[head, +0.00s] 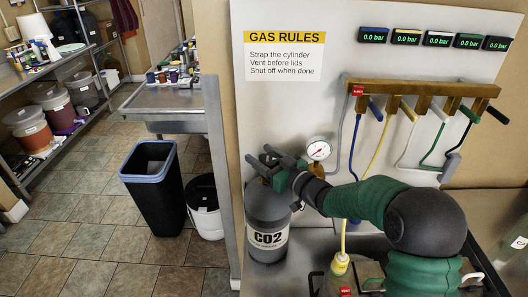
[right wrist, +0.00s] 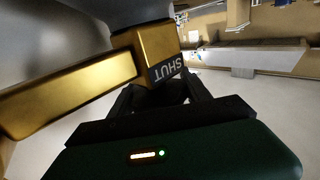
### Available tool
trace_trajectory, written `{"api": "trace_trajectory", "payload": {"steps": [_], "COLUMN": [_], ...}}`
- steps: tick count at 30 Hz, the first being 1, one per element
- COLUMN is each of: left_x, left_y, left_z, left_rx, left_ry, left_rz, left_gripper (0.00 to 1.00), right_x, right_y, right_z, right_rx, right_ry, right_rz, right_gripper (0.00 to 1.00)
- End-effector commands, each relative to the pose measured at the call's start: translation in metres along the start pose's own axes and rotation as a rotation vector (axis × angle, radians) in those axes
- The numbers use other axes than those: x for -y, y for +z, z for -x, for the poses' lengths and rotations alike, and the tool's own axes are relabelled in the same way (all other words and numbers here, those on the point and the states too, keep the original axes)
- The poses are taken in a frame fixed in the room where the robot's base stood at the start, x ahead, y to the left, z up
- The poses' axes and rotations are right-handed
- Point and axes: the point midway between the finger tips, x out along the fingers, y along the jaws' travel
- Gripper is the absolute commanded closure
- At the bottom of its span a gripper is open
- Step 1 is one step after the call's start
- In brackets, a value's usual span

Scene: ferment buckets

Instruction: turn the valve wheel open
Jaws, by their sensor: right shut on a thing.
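A grey CO2 cylinder (head: 268,222) stands upright at the foot of the gas panel. My right arm reaches across from the right, and my right gripper (head: 272,163) is at the cylinder's top, shut on the valve wheel. The wheel is mostly hidden by the jaws in the head view. In the right wrist view, my dark jaws (right wrist: 152,98) lie close by a brass valve part (right wrist: 70,90) with a black tag reading SHUT (right wrist: 166,69). A round pressure gauge (head: 318,150) sits just right of the gripper. My left gripper is out of view.
A blue-rimmed bin (head: 154,190) and a white bucket (head: 205,208) stand left. The tiled floor is open further left.

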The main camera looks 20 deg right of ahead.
Motion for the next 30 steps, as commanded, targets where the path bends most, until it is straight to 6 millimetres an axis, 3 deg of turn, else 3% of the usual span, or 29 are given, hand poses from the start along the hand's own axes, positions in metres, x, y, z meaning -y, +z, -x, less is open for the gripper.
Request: {"api": "trace_trajectory", "payload": {"steps": [1, 18, 19, 23, 30], "left_x": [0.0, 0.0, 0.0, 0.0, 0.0], "left_y": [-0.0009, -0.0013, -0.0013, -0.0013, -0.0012], "left_z": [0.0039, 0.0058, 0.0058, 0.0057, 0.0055], "left_rx": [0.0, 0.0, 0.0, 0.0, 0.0], "left_ry": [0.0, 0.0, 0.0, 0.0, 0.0], "left_rz": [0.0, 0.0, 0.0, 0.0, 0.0], "left_gripper": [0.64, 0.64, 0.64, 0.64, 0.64], "right_x": [-0.0023, -0.0002, -0.0002, 0.0002, 0.0013], "right_y": [-0.0067, -0.0061, -0.0062, -0.0046, -0.0033], "right_z": [-0.0008, -0.0015, -0.0015, -0.0012, 0.0003], "right_rx": [-0.011, -0.013, -0.013, -0.01, -0.007], "right_ry": [-0.007, -0.038, -0.038, -0.039, -0.04], "right_rz": [0.002, 0.004, 0.004, 0.003, 0.002], "right_gripper": [0.85, 0.85, 0.41, 0.23, 0.23]}}
